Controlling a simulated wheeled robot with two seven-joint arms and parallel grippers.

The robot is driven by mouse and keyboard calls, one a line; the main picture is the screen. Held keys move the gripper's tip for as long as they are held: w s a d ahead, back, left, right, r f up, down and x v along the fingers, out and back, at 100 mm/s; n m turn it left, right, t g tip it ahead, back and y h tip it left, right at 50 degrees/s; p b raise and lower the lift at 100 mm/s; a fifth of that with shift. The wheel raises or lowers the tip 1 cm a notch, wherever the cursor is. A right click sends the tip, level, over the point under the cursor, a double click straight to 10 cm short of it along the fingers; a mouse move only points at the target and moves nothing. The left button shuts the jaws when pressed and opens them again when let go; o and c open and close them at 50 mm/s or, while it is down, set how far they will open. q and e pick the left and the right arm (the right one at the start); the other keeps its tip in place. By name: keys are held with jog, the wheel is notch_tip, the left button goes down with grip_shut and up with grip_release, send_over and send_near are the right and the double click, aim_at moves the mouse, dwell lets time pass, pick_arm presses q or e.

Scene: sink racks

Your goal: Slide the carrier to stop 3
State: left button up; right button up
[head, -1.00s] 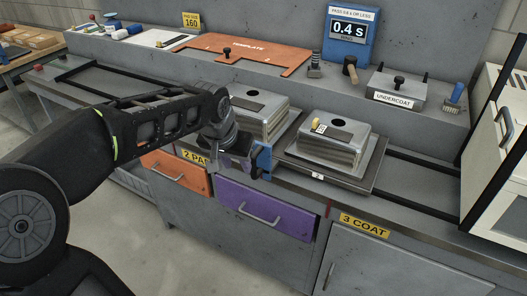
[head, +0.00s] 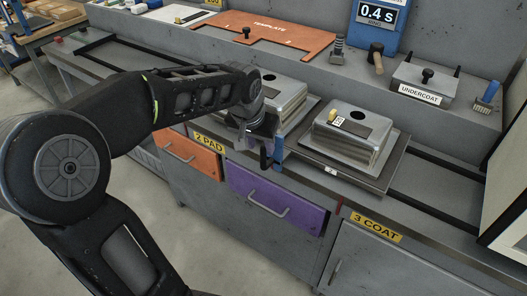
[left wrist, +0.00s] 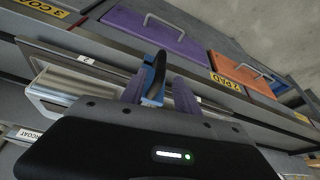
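The carrier (head: 382,182) is a dark flat plate on the counter's rails, tagged "2", with a grey metal sink (head: 352,143) upside down on it. A blue bracket with a dark handle (head: 277,153) is at the carrier's left front end. My left gripper (head: 266,154) is at this handle, in front of the counter edge. In the left wrist view the two fingers of my left gripper (left wrist: 158,92) stand apart on either side of the dark and blue handle (left wrist: 153,78). A gap seems to show beside it. My right gripper is not in view.
A second sink (head: 288,92) is behind my left gripper. Yellow labels mark 2 PAD (head: 209,142) and 3 COAT (head: 377,228). Rails (head: 435,200) run clear from the carrier to a pale cabinet (head: 508,195) at right. A purple drawer (head: 275,198) is below the handle.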

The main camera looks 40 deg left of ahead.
aim_at(262, 149)
pick_arm(q)
jog(key=x, duration=0.5)
jog(key=shift+w+f, duration=0.1)
jog(key=shift+f, duration=0.05)
grip_shut()
dwell(1.3)
